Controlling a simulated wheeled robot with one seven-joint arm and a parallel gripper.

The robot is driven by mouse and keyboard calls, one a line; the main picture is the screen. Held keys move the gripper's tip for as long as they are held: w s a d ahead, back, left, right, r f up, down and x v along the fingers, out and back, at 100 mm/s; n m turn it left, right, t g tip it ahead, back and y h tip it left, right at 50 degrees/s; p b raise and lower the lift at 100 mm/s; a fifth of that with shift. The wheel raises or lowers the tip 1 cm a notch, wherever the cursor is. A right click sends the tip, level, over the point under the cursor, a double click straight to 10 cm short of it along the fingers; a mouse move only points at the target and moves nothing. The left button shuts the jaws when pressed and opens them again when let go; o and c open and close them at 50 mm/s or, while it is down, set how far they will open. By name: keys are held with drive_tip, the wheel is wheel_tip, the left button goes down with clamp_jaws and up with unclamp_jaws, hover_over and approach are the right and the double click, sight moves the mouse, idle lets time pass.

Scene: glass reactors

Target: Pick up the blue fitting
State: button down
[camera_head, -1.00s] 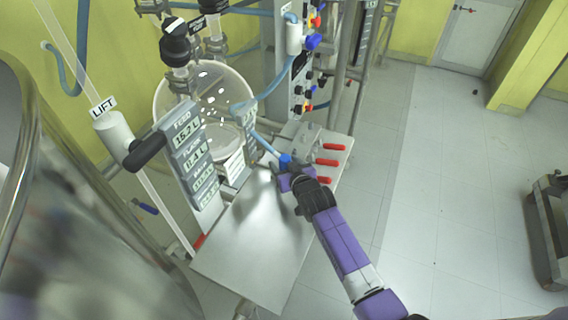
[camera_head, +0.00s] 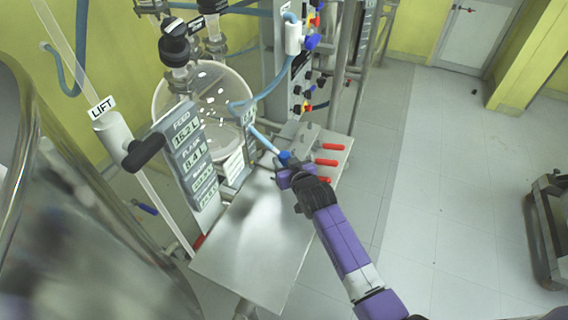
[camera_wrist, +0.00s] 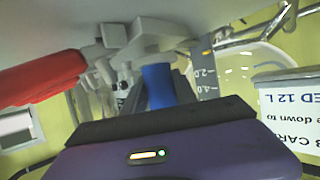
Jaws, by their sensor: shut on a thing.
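The blue fitting (camera_head: 285,157) is at the end of a light-blue hose (camera_head: 262,139) above the far part of the metal shelf. My gripper (camera_head: 284,168) is shut on it, with the purple arm reaching in from the lower right. In the wrist view the blue fitting (camera_wrist: 158,86) stands beyond the dark jaw edge of my gripper (camera_wrist: 158,116). The jaws hide its lower part. I cannot tell whether the fitting touches the shelf.
Red-handled valves (camera_head: 327,162) line the shelf's right side, close to my gripper. A round glass vessel (camera_head: 205,100) and a display panel (camera_head: 190,145) stand to the left. The near part of the metal shelf (camera_head: 250,250) is bare. Open floor (camera_head: 440,200) lies to the right.

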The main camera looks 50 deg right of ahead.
sight(284, 153)
wheel_tip(284, 153, up, 19)
drive_tip(key=p, duration=0.2)
drive_tip(key=shift+r+p, duration=0.15)
drive_tip(key=shift+p, duration=0.2)
drive_tip(key=shift+p, duration=0.3)
drive_tip(key=shift+r+p, duration=1.4)
drive_tip(key=shift+r, duration=0.3)
